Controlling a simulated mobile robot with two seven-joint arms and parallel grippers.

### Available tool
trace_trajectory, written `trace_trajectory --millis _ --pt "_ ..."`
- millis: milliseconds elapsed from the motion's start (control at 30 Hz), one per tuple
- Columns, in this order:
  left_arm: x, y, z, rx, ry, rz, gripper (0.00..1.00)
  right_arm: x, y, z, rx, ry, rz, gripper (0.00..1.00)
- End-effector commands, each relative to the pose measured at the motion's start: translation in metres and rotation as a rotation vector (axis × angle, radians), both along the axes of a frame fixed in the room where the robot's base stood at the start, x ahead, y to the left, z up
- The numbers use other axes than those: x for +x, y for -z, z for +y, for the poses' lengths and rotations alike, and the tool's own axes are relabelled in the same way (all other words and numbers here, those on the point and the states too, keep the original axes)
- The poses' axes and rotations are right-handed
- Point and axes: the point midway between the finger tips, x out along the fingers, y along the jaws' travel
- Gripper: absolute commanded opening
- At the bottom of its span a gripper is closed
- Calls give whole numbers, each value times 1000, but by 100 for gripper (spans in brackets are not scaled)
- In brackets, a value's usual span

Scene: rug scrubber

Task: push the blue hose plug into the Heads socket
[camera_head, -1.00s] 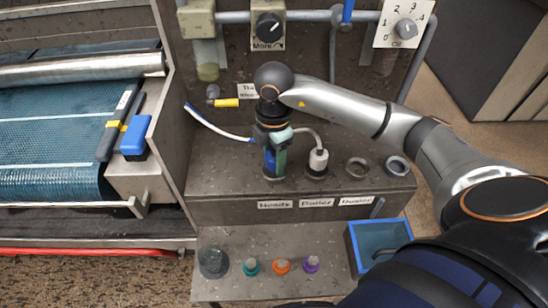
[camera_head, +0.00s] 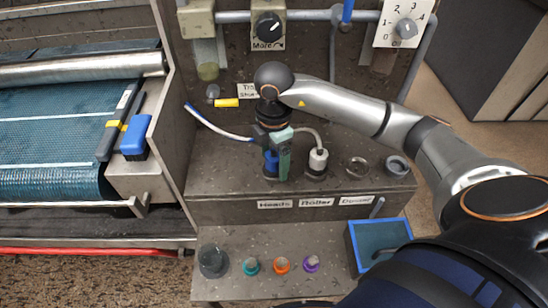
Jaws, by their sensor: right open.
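The blue hose plug (camera_head: 270,164) stands upright at the leftmost socket position on the grey ledge, behind the Heads label (camera_head: 275,204). The Heads socket is mostly hidden beneath the plug and my gripper, so I cannot tell how deep the plug sits. My right gripper (camera_head: 277,166) points down over the plug from above. It is open, with a green finger close along the plug's right side; the other finger is hard to make out. A blue-and-white hose (camera_head: 220,128) runs in from the left to behind the gripper. My left gripper is not in view.
A white plug (camera_head: 318,160) stands behind the Roller label, with a pale hose. Two open rings (camera_head: 357,167) lie to its right. Teal, orange (camera_head: 282,265) and purple caps sit on the lower shelf beside a blue bin (camera_head: 380,246). Dials and pipes line the back panel.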

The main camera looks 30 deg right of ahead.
Motion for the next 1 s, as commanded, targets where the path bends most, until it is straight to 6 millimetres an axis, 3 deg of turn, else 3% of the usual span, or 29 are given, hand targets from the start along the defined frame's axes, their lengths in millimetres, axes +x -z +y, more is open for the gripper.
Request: trace_trajectory --millis 67,500,700,1000 --pt "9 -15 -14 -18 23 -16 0 1 -9 0 1 0 -4 85" --pt "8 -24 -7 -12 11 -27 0 1 -108 0 -1 1 -5 85" --pt "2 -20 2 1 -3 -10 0 0 -124 0 0 0 -2 85" --pt "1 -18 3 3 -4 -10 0 0 -125 0 0 0 0 85"
